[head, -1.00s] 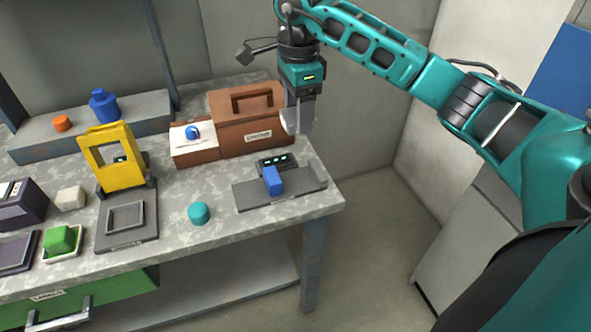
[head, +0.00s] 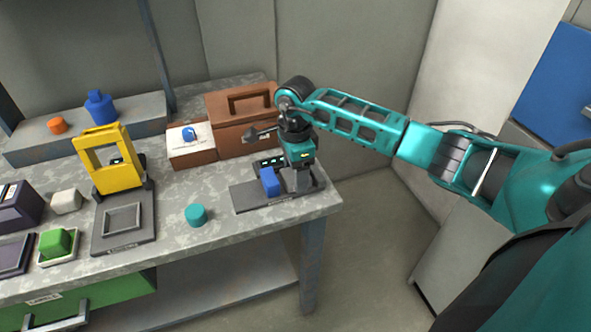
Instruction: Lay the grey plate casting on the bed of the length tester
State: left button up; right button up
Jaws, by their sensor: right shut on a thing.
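My right gripper (head: 301,185) is low over the right part of the length tester's dark grey bed (head: 246,199). It is shut on a grey thing, taken to be the grey plate casting, which I can hardly tell apart from the fingers. Whether it touches the bed I cannot tell. The blue block (head: 270,181) of the tester stands just left of the gripper. My left gripper is not in view.
A brown case (head: 229,128) and a box with a blue knob (head: 190,147) stand behind. A teal cylinder (head: 196,215) is left of the tester. A yellow frame device (head: 108,185) is further left. The table's right edge is close to the tester.

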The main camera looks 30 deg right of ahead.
jog(key=shift+r, duration=0.1)
jog(key=o, duration=1)
jog(key=shift+o, duration=0.2)
